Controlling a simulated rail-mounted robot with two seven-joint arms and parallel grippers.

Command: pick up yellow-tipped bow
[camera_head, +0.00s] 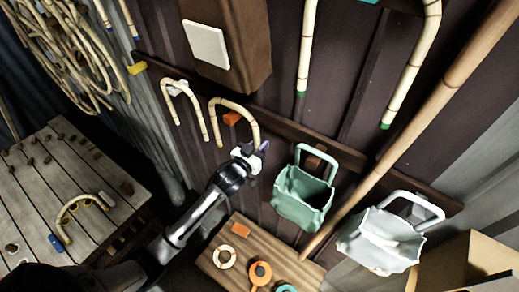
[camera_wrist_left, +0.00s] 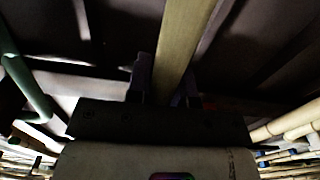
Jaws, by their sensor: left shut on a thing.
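A pale cane bow (camera_head: 245,112) hangs as an arch at the orange peg (camera_head: 231,118) on the wall rail. My left gripper (camera_head: 254,153) is shut on the lower end of its right leg. The left wrist view shows the cane (camera_wrist_left: 180,40) running up from between the fingers. My right gripper is not in view.
Green (camera_head: 302,198) and white (camera_head: 380,240) baskets hang to the right of the gripper. A long pole (camera_head: 440,100) leans between them. A wooden board (camera_head: 228,279) with rings lies below. Green-tipped canes (camera_head: 306,50) hang above.

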